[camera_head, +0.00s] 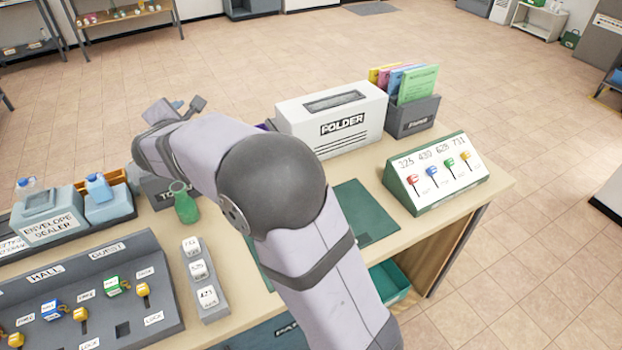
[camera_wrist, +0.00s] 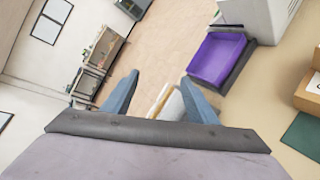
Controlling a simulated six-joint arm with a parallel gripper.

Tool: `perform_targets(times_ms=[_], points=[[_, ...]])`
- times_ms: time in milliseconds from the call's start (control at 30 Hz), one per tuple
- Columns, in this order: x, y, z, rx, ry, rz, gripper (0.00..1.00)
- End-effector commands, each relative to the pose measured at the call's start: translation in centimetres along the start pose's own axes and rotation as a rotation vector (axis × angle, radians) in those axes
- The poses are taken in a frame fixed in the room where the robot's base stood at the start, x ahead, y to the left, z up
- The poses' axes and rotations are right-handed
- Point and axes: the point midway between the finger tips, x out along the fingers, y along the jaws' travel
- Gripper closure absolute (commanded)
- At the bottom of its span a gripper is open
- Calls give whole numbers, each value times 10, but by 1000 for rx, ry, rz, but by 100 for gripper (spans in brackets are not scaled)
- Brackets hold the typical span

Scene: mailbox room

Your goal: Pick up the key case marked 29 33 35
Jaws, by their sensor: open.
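I cannot make out a key case marked 29 33 35 in either view. A sloped white panel with a green base (camera_head: 437,175) stands at the right of the desk. It reads 325 430 628 731 and carries several coloured keys. My gripper (camera_head: 188,104) is raised beyond the far edge of the desk, left of the white folder machine. In the wrist view its two blue fingers (camera_wrist: 160,98) are spread apart. A pale, partly hidden object (camera_wrist: 168,103) shows between them, apparently below. I see nothing held. My arm hides part of the desk's middle.
The folder machine (camera_head: 335,115) and a grey file holder (camera_head: 413,117) line the far edge. A purple tray (camera_wrist: 216,57) shows in the wrist view.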

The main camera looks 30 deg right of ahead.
Motion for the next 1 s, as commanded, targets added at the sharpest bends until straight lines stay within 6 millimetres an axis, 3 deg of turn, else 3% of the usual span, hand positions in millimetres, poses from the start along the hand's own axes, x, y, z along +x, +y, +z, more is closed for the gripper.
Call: perform_targets(times_ms=[33, 100, 200, 300, 400, 500, 633, 1000], points=[[-3, -49, -21, -35, -19, -99, 47], [-17, -117, -36, -92, -71, -246, 47], [-49, -204, -40, -202, -165, -440, 47], [-88, -269, -28, -323, -265, -597, 47], [-122, -309, -12, -426, -350, -706, 47], [-145, -329, 2, -496, -411, -771, 47], [-160, -340, 11, -539, -449, -809, 47], [-152, -350, 24, -544, -457, -817, 47]])
